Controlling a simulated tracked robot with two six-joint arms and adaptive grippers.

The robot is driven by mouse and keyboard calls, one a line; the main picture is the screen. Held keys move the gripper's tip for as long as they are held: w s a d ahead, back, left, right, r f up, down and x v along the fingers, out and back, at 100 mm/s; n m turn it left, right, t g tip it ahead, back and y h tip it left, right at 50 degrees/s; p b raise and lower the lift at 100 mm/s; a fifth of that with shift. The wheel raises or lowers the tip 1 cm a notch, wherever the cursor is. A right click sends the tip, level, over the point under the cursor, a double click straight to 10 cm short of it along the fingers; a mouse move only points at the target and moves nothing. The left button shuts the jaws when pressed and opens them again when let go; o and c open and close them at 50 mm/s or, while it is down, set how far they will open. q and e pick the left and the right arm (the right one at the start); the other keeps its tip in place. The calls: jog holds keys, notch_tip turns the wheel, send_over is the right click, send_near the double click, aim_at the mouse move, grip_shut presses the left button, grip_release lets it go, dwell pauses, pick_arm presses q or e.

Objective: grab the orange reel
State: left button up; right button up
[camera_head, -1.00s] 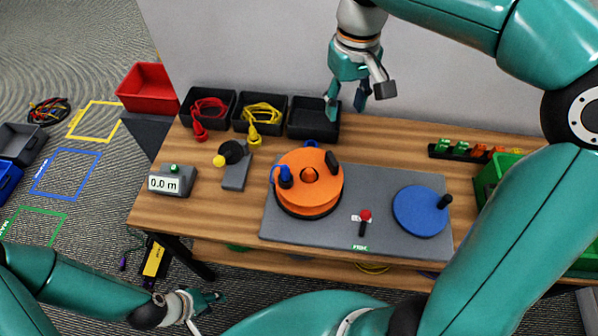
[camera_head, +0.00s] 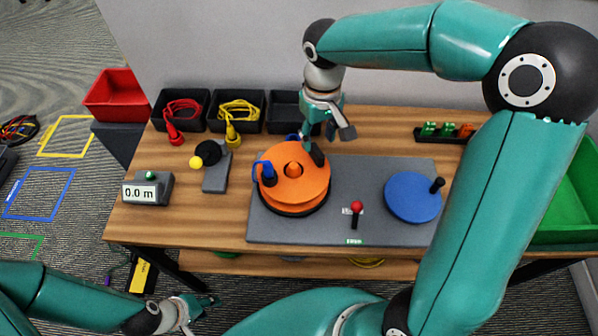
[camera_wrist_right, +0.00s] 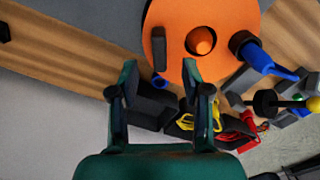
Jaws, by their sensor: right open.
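The orange reel (camera_head: 312,187) lies flat on a grey mat (camera_head: 345,228), with a blue plug and cable end at its left side. A dark upright handle (camera_wrist_right: 159,58) stands near the reel's edge. My right gripper (camera_head: 319,139) is open and empty above the reel's back edge. In the right wrist view my right gripper (camera_wrist_right: 159,82) has its fingers apart, with the handle between them in the picture; I see no contact. My left gripper (camera_head: 207,303) is low in front of the table, away from the reel; its jaw opening is unclear.
A blue disc (camera_head: 411,205) with a black knob and a red-topped lever (camera_head: 356,209) stand on the mat. Black bins (camera_head: 181,101) with red and yellow cables line the back. A meter (camera_head: 148,190) and grey stand (camera_head: 215,178) are left. A green crate (camera_head: 572,230) is right.

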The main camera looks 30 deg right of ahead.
aim_at(317, 151)
jog(key=shift+f+p, duration=0.35)
jog(key=shift+f, duration=2.5)
grip_shut()
